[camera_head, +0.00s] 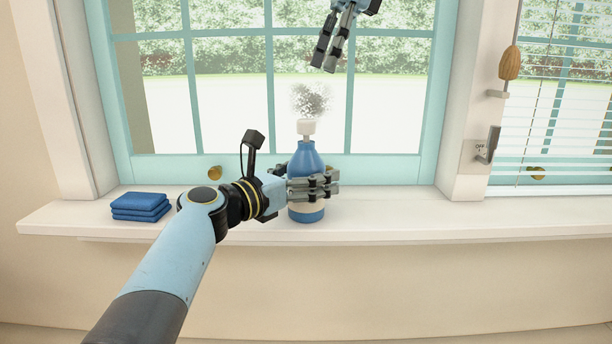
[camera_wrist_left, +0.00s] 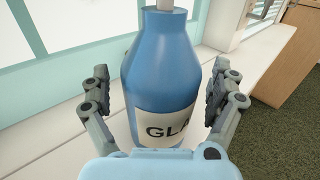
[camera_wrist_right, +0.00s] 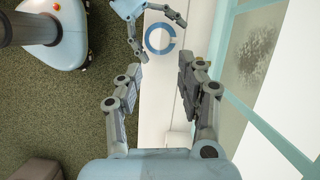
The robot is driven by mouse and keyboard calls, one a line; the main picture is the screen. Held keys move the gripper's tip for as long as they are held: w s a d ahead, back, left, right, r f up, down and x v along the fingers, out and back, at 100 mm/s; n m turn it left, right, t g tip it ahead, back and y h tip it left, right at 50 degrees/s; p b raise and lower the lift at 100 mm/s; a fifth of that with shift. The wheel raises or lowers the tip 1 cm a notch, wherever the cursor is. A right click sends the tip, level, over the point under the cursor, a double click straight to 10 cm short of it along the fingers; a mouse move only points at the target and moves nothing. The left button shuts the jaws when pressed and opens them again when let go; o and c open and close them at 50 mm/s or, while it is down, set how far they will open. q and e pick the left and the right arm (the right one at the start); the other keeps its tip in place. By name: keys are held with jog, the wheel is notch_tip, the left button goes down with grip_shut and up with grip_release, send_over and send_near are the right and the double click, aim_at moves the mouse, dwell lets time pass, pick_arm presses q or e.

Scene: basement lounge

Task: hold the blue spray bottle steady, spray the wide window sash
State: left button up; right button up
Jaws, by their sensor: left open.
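The blue spray bottle (camera_head: 306,160) stands upright on the white window sill, with a white spray head on top. In the left wrist view the bottle (camera_wrist_left: 160,65) shows a white label with partly hidden lettering. My left gripper (camera_head: 318,186) is open, its fingers on either side of the bottle with visible gaps. The wide window sash (camera_head: 230,165) is teal-framed, with a dark speckled smudge (camera_head: 311,98) on its glass above the bottle. My right gripper (camera_head: 330,42) is open and empty, high in front of the glass. The right wrist view shows the bottle (camera_wrist_right: 160,38) from above.
Folded blue cloths (camera_head: 140,206) lie stacked on the sill (camera_head: 400,217) at the left. A narrower window with blinds (camera_head: 555,100), a hanging wooden cord pull (camera_head: 509,63) and a wall-mounted lever or switch (camera_head: 489,146) are at the right. The sill right of the bottle is clear.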

pick_arm(q)
jog(key=shift+c, duration=0.3)
jog(key=c, duration=1.6)
jog(key=shift+c, duration=0.7)
pick_arm(e)
jog(key=shift+c, duration=0.4)
grip_shut()
